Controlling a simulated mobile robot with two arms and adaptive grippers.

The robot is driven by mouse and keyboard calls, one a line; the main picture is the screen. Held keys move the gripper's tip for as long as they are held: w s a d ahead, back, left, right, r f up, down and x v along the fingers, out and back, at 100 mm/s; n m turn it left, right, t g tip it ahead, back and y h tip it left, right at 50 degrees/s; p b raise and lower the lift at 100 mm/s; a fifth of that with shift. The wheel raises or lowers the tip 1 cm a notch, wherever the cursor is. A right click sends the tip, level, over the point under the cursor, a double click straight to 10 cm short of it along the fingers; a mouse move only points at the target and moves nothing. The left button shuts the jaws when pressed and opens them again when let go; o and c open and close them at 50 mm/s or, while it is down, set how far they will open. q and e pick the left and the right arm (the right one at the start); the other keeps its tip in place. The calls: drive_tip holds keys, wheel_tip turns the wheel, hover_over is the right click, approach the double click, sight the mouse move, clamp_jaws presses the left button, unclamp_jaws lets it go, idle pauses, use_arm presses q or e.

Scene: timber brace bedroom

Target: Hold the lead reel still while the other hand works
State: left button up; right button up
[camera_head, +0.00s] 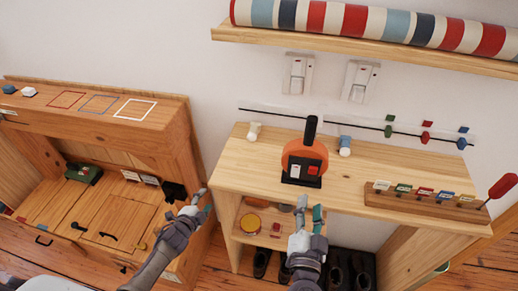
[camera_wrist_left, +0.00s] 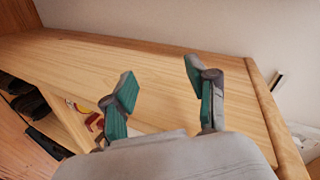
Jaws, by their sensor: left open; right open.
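The lead reel (camera_head: 303,157) is an orange drum with a black upright handle and a dark front panel with a red and a white block. It stands upright on the wooden bench top (camera_head: 245,168) in the head view. My left gripper (camera_head: 202,203) is open and empty, left of the reel near the bench's left end. In the left wrist view it also shows open (camera_wrist_left: 160,78), with bare wood between and beyond its fingers. My right gripper (camera_head: 309,212) is open, in front of and below the reel, near the bench's front edge. Neither gripper touches the reel.
A white cylinder (camera_head: 253,131) and a blue-white one (camera_head: 345,146) flank the reel. A wooden rack (camera_head: 425,203) with coloured tags stands at the right. A shelf (camera_head: 370,55) with a striped roll hangs above. A wooden desk (camera_head: 110,210) stands left.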

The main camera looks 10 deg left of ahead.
use_arm(q)
drive_tip(key=w+r+m+t+h, duration=0.1)
drive_tip(key=w+r+m+t, duration=0.3)
drive_tip(key=r, duration=0.6)
drive_tip(key=w+r+m+h, duration=0.1)
drive_tip(key=w+r+m, duration=0.3)
drive_tip(key=r, duration=0.5)
drive_tip(key=d+r+m+h, duration=0.3)
drive_tip(key=r+m+h, duration=0.3)
drive_tip(key=r, duration=0.6)
drive_tip(key=d+r+m+h, duration=0.4)
drive_tip(key=r+m, duration=0.4)
drive_tip(key=r, duration=0.4)
drive_tip(key=m+g+h, duration=0.2)
drive_tip(key=m+g, duration=0.5)
drive_tip(key=m, duration=0.3)
approach(305, 137)
drive_tip(key=x, duration=1.1)
drive_tip(key=shift+w+d, duration=0.1)
drive_tip(key=shift+w, duration=0.05)
drive_tip(key=shift+c, duration=0.2)
